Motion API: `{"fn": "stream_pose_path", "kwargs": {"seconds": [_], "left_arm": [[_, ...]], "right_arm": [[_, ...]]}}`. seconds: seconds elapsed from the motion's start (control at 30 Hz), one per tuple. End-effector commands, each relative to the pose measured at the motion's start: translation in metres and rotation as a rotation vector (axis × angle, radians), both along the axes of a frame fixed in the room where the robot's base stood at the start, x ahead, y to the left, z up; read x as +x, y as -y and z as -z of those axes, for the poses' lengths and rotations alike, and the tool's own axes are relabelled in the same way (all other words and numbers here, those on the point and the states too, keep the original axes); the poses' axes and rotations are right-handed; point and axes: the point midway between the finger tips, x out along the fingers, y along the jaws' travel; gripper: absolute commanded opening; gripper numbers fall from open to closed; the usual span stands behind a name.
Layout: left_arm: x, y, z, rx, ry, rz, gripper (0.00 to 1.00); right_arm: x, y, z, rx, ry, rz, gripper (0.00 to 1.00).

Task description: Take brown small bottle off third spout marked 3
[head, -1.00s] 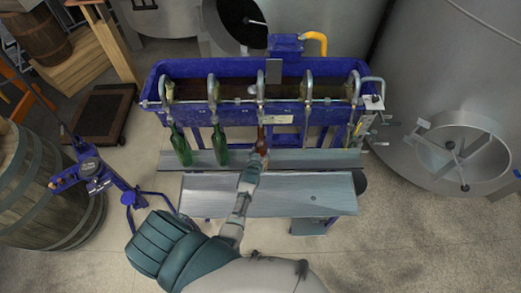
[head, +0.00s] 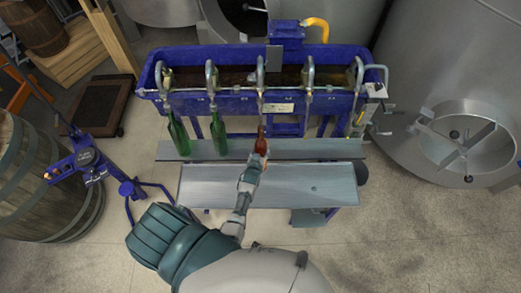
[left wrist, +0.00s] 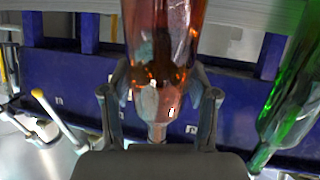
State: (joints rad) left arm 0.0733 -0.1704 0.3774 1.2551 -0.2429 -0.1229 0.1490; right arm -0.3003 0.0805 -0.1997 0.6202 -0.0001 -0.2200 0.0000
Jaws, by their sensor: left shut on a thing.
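The brown bottle (head: 261,140) stands roughly upright below the third, middle spout (head: 261,74). It also shows in the left wrist view (left wrist: 160,40), where it appears with its narrow neck pointing down the picture. My left gripper (head: 257,158) is shut on it, with one finger on each side of the glass. The bottle's mouth appears a little below and nearer than the spout; the exact gap is too small to tell. My right gripper is not in view.
Two green bottles (head: 179,134) (head: 219,134) hang at the first and second spouts, close left of the brown one. The blue filler trough (head: 220,105) is behind. A grey shelf (head: 310,148) and a nearer grey plate (head: 300,185) lie in front. A barrel (head: 40,180) stands left.

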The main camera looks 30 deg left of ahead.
Motion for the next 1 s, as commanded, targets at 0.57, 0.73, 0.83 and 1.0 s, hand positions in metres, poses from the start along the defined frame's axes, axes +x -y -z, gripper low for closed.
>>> {"fn": "stream_pose_path", "kwargs": {"seconds": [0.57,0.73,0.83,1.0], "left_arm": [[-0.012,0.008,0.032,0.0,0.004,0.0,0.0],[-0.016,0.01,0.042,0.0,0.003,0.0,0.0],[-0.018,0.012,0.047,0.0,0.004,0.0,0.0],[-0.021,0.014,0.056,0.001,0.005,0.0,0.0]], "right_arm": [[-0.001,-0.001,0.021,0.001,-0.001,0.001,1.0],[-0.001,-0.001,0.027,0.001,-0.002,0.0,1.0],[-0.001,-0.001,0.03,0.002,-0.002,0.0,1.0],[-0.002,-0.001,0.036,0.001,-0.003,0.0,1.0]]}}
